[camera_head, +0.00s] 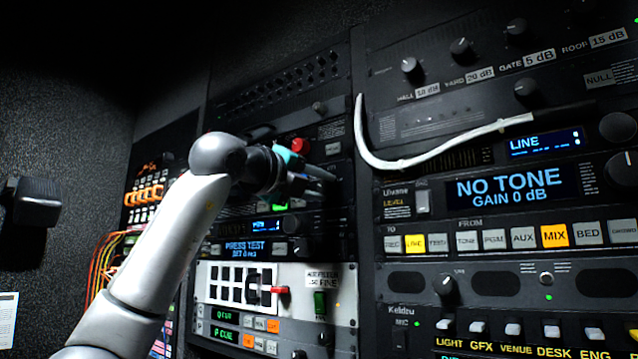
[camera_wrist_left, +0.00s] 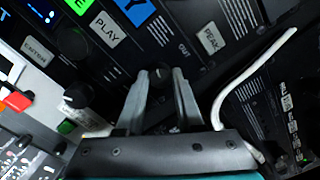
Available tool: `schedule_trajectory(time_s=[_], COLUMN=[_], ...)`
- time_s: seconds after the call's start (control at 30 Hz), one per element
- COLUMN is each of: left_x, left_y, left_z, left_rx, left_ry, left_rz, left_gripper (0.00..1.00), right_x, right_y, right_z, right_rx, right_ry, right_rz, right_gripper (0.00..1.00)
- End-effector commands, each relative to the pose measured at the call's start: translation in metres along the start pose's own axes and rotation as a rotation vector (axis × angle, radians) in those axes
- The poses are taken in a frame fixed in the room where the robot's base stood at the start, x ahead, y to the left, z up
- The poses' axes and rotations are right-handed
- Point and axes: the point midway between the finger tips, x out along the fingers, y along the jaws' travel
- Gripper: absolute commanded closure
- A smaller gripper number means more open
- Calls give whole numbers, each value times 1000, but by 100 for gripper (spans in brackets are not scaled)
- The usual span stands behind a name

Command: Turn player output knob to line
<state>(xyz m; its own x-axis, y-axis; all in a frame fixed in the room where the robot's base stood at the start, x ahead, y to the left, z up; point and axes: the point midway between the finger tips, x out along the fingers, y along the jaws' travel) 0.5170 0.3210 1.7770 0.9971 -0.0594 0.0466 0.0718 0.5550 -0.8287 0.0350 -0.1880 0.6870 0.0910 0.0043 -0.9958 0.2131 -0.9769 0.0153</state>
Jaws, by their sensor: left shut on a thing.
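My left gripper (camera_head: 322,182) reaches the rack's left bay in the head view, in front of the dark player panel. In the left wrist view the two grey fingers of this gripper (camera_wrist_left: 160,78) are shut on a small dark round knob (camera_wrist_left: 161,74), near a label that seems to read OUT (camera_wrist_left: 184,48). The knob's pointer and setting are too dark to read. Fingers and wrist hide the knob in the head view. My right gripper is not in view.
A white cable (camera_head: 440,146) hangs across the right bay, close to the gripper's right; it also shows in the left wrist view (camera_wrist_left: 228,92). PLAY (camera_wrist_left: 107,29) and PEAK (camera_wrist_left: 210,38) buttons lie around the knob. A red button (camera_head: 300,145) sits just above the gripper.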

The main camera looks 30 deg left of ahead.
Motion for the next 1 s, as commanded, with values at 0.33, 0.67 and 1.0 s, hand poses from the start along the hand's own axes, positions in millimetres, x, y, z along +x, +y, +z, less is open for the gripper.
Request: schedule_trajectory(time_s=[0.33,0.67,1.0], left_x=[1,1,1], left_y=[2,2,2], left_z=[-1,0,0], left_rx=[332,644,966], left_ry=[15,25,36], left_rz=[-8,-22,-36], left_gripper=[100,100,100], right_x=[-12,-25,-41], right_y=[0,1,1], right_z=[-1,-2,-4], right_rx=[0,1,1], right_ry=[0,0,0], right_rz=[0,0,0], right_gripper=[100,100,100])
